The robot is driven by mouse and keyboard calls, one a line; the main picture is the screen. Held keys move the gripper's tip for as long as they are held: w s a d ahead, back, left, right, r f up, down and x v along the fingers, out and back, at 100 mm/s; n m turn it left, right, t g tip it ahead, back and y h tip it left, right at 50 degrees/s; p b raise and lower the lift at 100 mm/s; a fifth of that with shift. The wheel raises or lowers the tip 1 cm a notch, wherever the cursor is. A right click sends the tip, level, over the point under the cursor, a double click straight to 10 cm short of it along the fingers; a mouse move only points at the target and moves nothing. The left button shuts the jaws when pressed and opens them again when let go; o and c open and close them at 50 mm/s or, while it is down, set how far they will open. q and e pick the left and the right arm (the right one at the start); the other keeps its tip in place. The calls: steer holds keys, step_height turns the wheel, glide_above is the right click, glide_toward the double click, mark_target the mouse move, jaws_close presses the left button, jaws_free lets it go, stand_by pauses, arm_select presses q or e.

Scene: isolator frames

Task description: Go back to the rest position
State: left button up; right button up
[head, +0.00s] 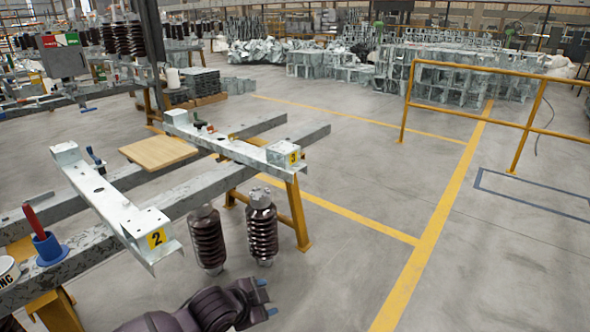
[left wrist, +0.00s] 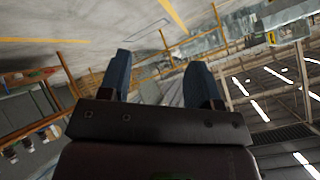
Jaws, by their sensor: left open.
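My left gripper (head: 268,297) shows at the bottom of the head view, with its dark arm low in the picture. Its two blue fingers are apart and nothing is between them. In the left wrist view, the open fingers (left wrist: 158,72) frame empty air, with floor and a tilted hall behind. My right gripper is not in view. The gripper is in front of and below two brown ribbed insulators (head: 262,228) (head: 207,240) and appears apart from them.
Steel frame 2 (head: 110,205) and frame 3 (head: 235,148) lie across long beams on yellow trestles (head: 299,215). A wooden board (head: 158,152), blue cup (head: 49,249) and white can (head: 8,271) are on the left. A yellow railing (head: 470,70) stands right. Floor at centre right is clear.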

arm_select(q)
steer(key=s+a+r+n+t+y+p, duration=0.1)
steer(key=s+a+r+n+t+p, duration=0.15)
steer(key=s+a+n, duration=0.3)
steer(key=s+a+r+n+t+p, duration=0.1)
steer(key=s+a+r+n+t, duration=0.15)
steer(key=s+a+n, duration=0.35)
steer(key=s+a+f+n+g+y+p, duration=0.1)
steer(key=s+a+f, duration=0.3)
steer(key=s, duration=0.6)
steer(key=s+a+f+n+g+y+p, duration=0.1)
steer(key=s+a+f+y, duration=0.3)
steer(key=s, duration=0.6)
steer(key=shift+s+a, duration=0.2)
steer(key=shift+s, duration=0.15)
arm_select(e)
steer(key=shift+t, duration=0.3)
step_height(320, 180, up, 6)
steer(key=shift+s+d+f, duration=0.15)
arm_select(q)
steer(key=shift+f+n, duration=0.1)
steer(key=shift+n, duration=0.15)
steer(key=shift+c, duration=0.3)
